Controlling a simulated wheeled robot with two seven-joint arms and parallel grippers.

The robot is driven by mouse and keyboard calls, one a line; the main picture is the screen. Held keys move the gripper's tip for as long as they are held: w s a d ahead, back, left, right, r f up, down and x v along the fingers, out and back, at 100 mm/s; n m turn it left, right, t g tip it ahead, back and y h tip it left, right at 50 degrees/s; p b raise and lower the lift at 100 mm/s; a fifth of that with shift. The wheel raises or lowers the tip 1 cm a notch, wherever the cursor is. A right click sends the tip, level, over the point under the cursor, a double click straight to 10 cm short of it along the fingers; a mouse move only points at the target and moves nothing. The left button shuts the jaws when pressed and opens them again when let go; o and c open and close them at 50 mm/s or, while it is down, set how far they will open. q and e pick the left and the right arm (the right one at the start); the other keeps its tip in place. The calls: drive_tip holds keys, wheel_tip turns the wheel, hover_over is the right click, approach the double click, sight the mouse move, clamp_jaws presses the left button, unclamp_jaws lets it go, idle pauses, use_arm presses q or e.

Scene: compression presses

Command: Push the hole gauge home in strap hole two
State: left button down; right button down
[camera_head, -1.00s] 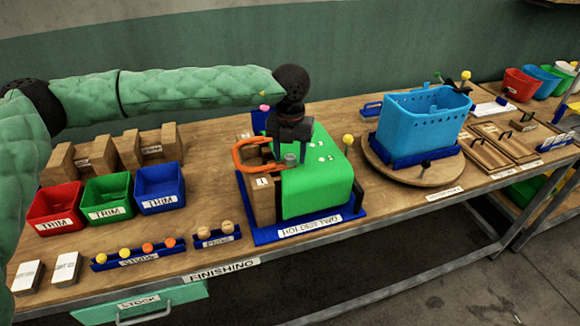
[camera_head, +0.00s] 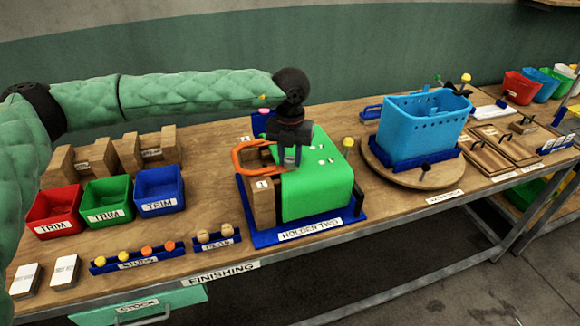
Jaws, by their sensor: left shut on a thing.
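A green block-shaped bag or tub (camera_head: 315,188) sits in the blue holder labelled HOLDER TWO (camera_head: 300,232), with small pale holes or studs on its top face. My left gripper (camera_head: 290,158) points down over the left part of the green top, next to the orange strap (camera_head: 240,158). It is shut on a small grey piece, likely the hole gauge (camera_head: 289,154), whose lower end is at or very near the green surface. I cannot tell how deep it sits. The strap loops over a wooden block marked 1 (camera_head: 262,200). My right gripper is not in view.
A yellow-topped pin (camera_head: 348,143) stands just right of the gripper. A blue basket (camera_head: 420,125) stands on a round wooden turntable (camera_head: 385,180) to the right. Red, green and blue TRIM bins (camera_head: 55,207) and a stud rack (camera_head: 138,256) are at left.

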sight(290, 159)
use_arm(q)
drive_tip(key=shift+r, duration=0.7)
drive_tip(key=shift+r, duration=0.75)
drive_tip(key=shift+r, duration=0.2)
idle(0.4)
drive_tip(key=shift+r, duration=1.8)
